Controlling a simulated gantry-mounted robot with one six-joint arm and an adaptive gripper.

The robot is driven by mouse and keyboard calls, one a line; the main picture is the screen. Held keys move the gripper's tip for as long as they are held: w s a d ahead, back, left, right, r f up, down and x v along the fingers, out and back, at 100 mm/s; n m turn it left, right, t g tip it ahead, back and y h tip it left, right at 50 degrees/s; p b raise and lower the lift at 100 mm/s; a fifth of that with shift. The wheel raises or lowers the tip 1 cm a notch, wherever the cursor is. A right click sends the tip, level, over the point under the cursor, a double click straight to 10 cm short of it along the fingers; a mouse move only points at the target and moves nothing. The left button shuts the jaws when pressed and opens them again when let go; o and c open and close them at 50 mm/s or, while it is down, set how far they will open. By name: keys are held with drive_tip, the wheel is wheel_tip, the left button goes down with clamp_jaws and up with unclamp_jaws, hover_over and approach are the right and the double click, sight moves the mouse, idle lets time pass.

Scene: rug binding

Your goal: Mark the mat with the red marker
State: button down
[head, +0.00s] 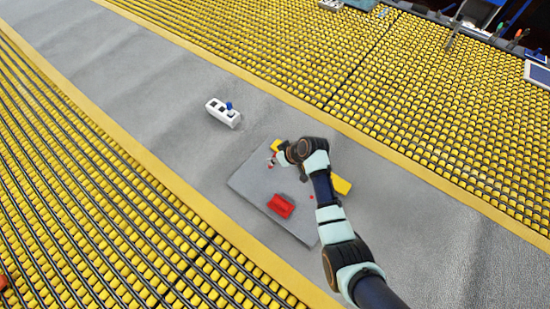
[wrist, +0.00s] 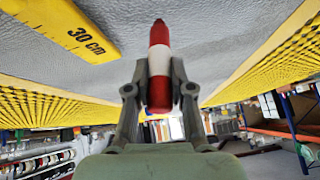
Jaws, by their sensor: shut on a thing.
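The mat (head: 250,183) is a flat grey slab lying on the grey floor strip in the head view. My gripper (wrist: 158,92) is shut on the red marker (wrist: 159,62), which is red with a white band. Its dark red tip points away from the gripper, towards the grey surface. In the head view the red and white marker (head: 271,161) shows beside my wrist, over the mat's upper part. I cannot tell whether the tip touches the mat. A small red spot (head: 311,197) shows on the mat at the right, beside my arm.
A red block (head: 281,206) lies on the mat. A yellow ruler, marked 30 cm in the wrist view (wrist: 70,28), is partly hidden under my arm; one end (head: 341,185) shows. A white holder with a blue item (head: 223,112) stands apart at the upper left. Yellow studded racks flank the strip.

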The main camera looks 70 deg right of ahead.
drive_tip(key=shift+f+b, duration=0.3)
drive_tip(key=shift+f, duration=0.25)
idle(1.0)
wheel_tip(320, 180, up, 7)
drive_tip(key=p, duration=0.6)
